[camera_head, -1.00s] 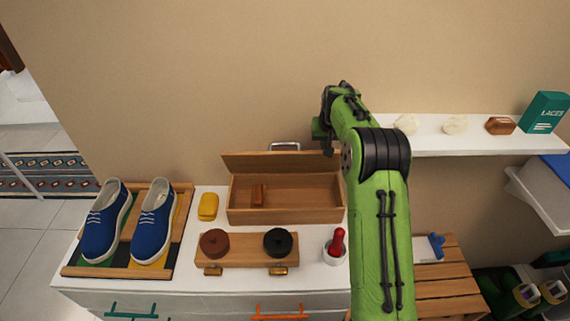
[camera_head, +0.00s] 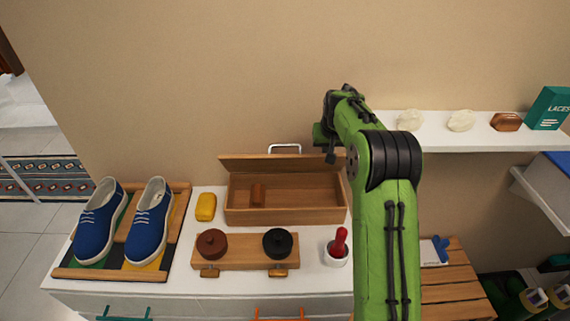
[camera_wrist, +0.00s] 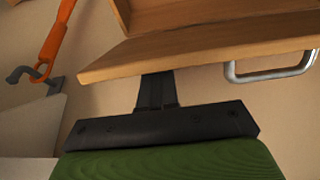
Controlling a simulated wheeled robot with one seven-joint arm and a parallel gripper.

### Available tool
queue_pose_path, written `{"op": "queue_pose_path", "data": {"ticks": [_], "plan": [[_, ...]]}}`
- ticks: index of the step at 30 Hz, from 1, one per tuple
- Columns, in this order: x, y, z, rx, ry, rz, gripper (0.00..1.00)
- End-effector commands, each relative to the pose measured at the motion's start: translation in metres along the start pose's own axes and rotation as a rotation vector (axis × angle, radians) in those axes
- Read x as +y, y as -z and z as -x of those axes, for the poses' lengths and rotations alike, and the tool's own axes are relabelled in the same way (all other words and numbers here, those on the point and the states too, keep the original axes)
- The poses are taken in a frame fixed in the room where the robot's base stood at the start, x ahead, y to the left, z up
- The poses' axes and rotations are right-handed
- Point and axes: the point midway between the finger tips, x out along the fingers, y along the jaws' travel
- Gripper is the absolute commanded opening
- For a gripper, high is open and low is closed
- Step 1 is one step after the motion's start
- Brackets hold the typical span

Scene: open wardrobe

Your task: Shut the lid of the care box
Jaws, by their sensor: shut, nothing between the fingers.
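The care box (camera_head: 285,216) is a wooden box on the white cabinet top, with a brown block (camera_head: 257,194) inside. Its lid (camera_head: 240,163) stands open along the back, with a metal handle (camera_head: 284,148) on its upper edge. My gripper (camera_head: 328,150) is at the lid's right end, beside the wall. In the wrist view the lid (camera_wrist: 200,49) and handle (camera_wrist: 270,70) cross above my gripper (camera_wrist: 156,82). The fingers are shut and empty, with their tips at the lid's edge; I cannot tell whether they touch it.
A wall shelf (camera_head: 470,137) is at right. An orange hook (camera_wrist: 52,45) hangs in the wrist view.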

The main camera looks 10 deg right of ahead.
Motion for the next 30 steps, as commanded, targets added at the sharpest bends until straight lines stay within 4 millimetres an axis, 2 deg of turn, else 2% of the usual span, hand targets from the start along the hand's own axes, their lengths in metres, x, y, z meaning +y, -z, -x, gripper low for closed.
{"op": "queue_pose_path", "data": {"ticks": [11,30], "plan": [[0.000,-0.001,0.000,0.000,0.000,0.000,0.00],[0.000,-0.021,0.000,-0.001,0.000,0.000,0.00]]}}
